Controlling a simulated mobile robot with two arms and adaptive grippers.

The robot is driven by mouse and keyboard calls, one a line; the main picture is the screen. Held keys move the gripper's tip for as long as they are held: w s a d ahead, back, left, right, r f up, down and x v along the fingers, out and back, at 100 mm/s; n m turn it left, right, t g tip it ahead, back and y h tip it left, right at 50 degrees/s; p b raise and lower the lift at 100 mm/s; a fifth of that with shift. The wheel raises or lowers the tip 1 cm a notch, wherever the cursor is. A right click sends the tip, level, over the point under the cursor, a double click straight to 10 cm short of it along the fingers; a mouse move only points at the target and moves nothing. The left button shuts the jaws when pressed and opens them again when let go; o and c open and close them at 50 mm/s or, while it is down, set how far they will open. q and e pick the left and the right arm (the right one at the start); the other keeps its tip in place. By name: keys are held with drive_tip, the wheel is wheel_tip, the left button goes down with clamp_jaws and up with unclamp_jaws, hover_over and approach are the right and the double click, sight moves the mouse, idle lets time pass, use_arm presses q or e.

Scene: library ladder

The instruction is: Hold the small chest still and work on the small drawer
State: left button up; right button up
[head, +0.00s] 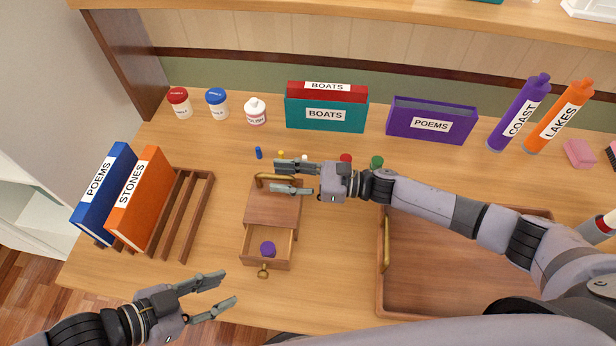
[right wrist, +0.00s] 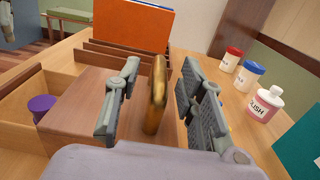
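The small wooden chest (head: 272,207) stands on the desk. A brass handle (right wrist: 156,95) rises from its top. Its small drawer (head: 284,246) is pulled out toward the front, with a purple round object (head: 267,248) inside and a brass ring pull (head: 263,272) on its front. My right gripper (head: 276,178) is over the chest's top. In the right wrist view its fingers stand on either side of the handle, with gaps visible, so it is open. My left gripper (head: 228,289) is open and empty, in front and left of the drawer, apart from it.
A slatted book rack (head: 187,215) with blue and orange books stands left of the chest. A brown tray (head: 460,285) lies to the right, under my right arm. Jars, a bottle, book boxes and small coloured items stand behind. Bare desk lies between rack and chest.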

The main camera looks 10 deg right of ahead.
drive_tip(key=shift+x, duration=1.1)
drive_tip(key=shift+c, duration=0.3)
clamp_jaws()
